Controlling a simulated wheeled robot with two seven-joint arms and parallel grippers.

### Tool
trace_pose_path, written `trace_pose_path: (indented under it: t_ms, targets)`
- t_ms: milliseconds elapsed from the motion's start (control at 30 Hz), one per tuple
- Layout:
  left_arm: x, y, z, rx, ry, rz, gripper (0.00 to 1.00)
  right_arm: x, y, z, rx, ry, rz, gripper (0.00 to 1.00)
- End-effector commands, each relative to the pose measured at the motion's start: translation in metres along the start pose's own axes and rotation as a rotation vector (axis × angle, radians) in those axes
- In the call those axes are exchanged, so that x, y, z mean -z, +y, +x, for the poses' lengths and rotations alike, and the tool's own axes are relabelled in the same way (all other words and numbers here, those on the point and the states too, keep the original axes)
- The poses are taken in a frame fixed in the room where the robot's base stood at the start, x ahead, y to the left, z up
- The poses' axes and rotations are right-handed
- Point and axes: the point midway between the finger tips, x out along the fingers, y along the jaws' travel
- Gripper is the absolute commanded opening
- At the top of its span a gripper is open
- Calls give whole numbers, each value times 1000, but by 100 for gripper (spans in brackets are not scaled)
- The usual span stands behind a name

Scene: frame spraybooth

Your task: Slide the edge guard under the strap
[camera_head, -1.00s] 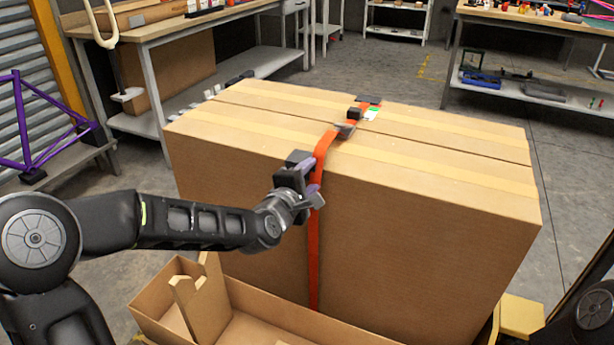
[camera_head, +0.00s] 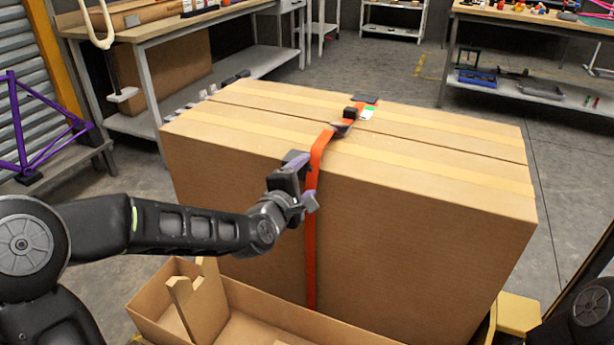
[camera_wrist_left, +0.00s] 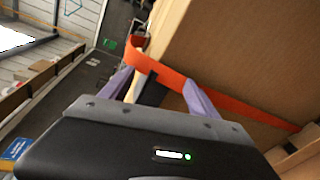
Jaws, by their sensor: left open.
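A large cardboard box (camera_head: 400,220) carries an orange strap (camera_head: 312,245) over its top and down its near face. The strap also shows in the left wrist view (camera_wrist_left: 225,100). My left gripper (camera_head: 303,180) is open at the strap, by the box's near top edge. In the left wrist view its two purple fingertips (camera_wrist_left: 160,92) stand apart on either side of a dark piece (camera_wrist_left: 152,92) that shows beside the strap. This may be the edge guard; whether it is under the strap I cannot tell. My right gripper is out of view.
A dark buckle (camera_head: 342,128) sits on the strap on top of the box. An open cardboard tray (camera_head: 250,325) stands in front of the box. Workbenches (camera_head: 170,30) and a shelf unit (camera_head: 530,85) stand behind. Open floor lies at the right.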

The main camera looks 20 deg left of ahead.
Motion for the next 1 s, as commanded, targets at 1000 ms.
trace_pose_path:
  t_ms: [1000]
  targets:
    - [0, -1, -64, 3, 0, 32, 70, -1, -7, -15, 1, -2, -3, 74]
